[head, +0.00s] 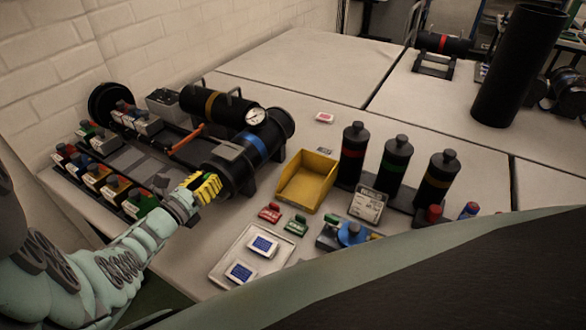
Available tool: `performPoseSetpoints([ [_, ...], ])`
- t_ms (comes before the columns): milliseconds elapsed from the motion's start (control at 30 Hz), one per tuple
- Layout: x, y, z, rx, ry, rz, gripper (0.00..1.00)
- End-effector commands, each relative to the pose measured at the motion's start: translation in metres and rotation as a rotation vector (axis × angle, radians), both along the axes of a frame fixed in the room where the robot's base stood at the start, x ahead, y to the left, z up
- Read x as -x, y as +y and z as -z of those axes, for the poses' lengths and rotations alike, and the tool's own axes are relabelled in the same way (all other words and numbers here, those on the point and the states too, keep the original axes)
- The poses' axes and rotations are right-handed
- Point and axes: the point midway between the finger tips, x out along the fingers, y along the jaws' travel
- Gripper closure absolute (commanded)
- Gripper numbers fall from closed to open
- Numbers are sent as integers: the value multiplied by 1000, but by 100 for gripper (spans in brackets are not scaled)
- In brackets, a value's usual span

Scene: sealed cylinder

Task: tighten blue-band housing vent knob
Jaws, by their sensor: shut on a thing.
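The blue-band housing (276,133) is a black cylinder lying on its side in a dark cradle, with a blue band (254,147) around its middle. My gripper (210,186), with yellow fingers, is at the housing's near left end. The fingers are shut on the vent knob there. The knob itself is hidden by the fingers, so its seating cannot be seen.
A yellow-band cylinder (190,97) with a gauge (256,116) lies behind. Coloured blocks in racks stand left of my gripper. A yellow bin (307,180), a pale tray (222,272) and several upright black bottles are to the right. The back tables have free room.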

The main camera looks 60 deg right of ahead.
Motion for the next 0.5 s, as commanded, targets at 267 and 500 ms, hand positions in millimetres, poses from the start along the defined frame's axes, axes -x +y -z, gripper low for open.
performPoseSetpoints([
  [267, 0, 0, 0, 0, 1, 0, 61],
  [500, 0, 0, 0, 1, 0, 0, 43],
])
